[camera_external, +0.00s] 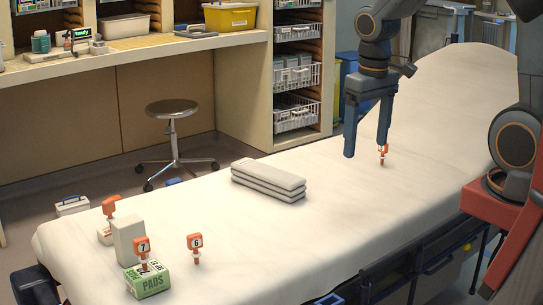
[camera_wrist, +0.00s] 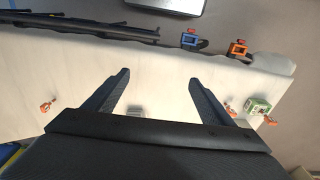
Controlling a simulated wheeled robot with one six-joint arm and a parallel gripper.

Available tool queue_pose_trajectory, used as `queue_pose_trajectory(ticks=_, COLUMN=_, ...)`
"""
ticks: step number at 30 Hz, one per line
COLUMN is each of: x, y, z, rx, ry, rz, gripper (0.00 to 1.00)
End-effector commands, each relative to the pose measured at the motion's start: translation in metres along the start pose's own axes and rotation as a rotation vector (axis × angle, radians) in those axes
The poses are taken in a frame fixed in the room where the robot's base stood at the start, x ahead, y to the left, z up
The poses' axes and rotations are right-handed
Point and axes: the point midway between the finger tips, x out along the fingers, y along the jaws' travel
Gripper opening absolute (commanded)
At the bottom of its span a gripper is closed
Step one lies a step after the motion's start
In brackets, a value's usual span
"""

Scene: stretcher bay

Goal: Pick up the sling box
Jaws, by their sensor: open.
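A plain pale upright box (camera_external: 128,241) stands at the near left end of the stretcher. It shows no readable label, so I cannot tell for sure that it is the sling box. A green PADS box (camera_external: 148,281) stands in front of it, with an orange tag numbered 7 (camera_external: 142,245). The green box also shows at the right in the wrist view (camera_wrist: 257,105). My gripper (camera_external: 367,148) is open and empty, fingers pointing down above the stretcher's middle, far from these boxes. Its fingers also show in the wrist view (camera_wrist: 159,77).
A folded grey stack (camera_external: 269,181) lies mid-stretcher (camera_external: 325,235). Orange tag 6 (camera_external: 195,244) stands right of the green box. Another orange tag (camera_external: 383,152) stands by my right finger. A further orange tag (camera_external: 110,206) stands behind the pale box. A stool (camera_external: 171,108) stands beyond.

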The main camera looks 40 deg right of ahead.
Motion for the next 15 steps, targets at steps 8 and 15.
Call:
queue_pose_trajectory(ticks=8, x=0.000, y=-0.046, z=-0.081, rx=-0.026, ry=0.046, rz=0.017, gripper=0.77)
queue_pose_trajectory(ticks=15, x=0.004, y=-0.148, z=-0.186, rx=-0.053, ry=0.128, rz=0.028, gripper=0.77)
